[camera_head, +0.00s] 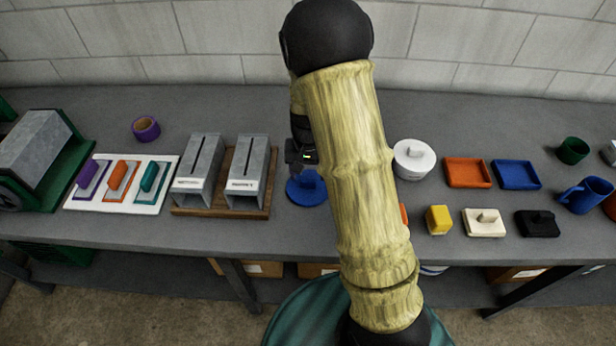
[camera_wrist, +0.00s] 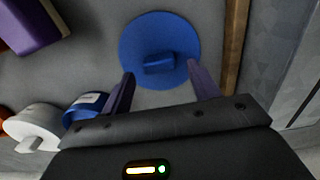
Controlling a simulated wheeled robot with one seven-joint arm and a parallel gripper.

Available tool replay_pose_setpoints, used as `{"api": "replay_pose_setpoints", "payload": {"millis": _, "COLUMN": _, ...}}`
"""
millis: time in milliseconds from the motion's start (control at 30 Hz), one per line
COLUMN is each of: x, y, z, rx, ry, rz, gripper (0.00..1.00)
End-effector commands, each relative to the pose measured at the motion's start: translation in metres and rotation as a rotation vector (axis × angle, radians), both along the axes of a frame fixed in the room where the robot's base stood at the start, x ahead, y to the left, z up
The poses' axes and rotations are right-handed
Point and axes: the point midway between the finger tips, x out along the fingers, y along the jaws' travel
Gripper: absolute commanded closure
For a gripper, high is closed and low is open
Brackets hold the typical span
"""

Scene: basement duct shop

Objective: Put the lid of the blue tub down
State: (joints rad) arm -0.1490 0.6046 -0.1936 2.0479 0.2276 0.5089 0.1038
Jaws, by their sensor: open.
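The blue lid (camera_head: 308,190) is a round disc that appears to lie flat on the grey bench, right of the wooden board. In the wrist view the whole lid (camera_wrist: 135,58) shows, with its block-shaped knob (camera_wrist: 159,64) upward. My gripper (camera_head: 302,160) is above the lid. Its purple fingers (camera_wrist: 160,74) are open and apart, with the knob in line with the gap between them; contact is not visible. A blue round container (camera_wrist: 86,106), likely the blue tub, is partly cut off by my gripper in the wrist view. My arm hides that area in the head view.
Two grey metal holders (camera_head: 246,178) stand on the wooden board (camera_head: 190,207) close left of the lid. A white lidded tub (camera_head: 413,160), yellow block (camera_head: 438,219), and orange (camera_head: 467,172) and blue (camera_head: 517,174) trays are right of my arm. The bench behind the lid looks clear.

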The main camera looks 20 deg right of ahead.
Motion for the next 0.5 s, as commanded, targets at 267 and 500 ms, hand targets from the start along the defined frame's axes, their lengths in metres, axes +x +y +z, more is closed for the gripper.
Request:
{"api": "replay_pose_setpoints", "payload": {"millis": 267, "x": 0.001, "y": -0.001, "z": 0.057, "rx": 0.000, "ry": -0.005, "rz": -0.001, "gripper": 0.39}}
{"api": "replay_pose_setpoints", "payload": {"millis": 500, "x": 0.001, "y": -0.002, "z": 0.089, "rx": -0.001, "ry": -0.002, "rz": -0.003, "gripper": 0.39}}
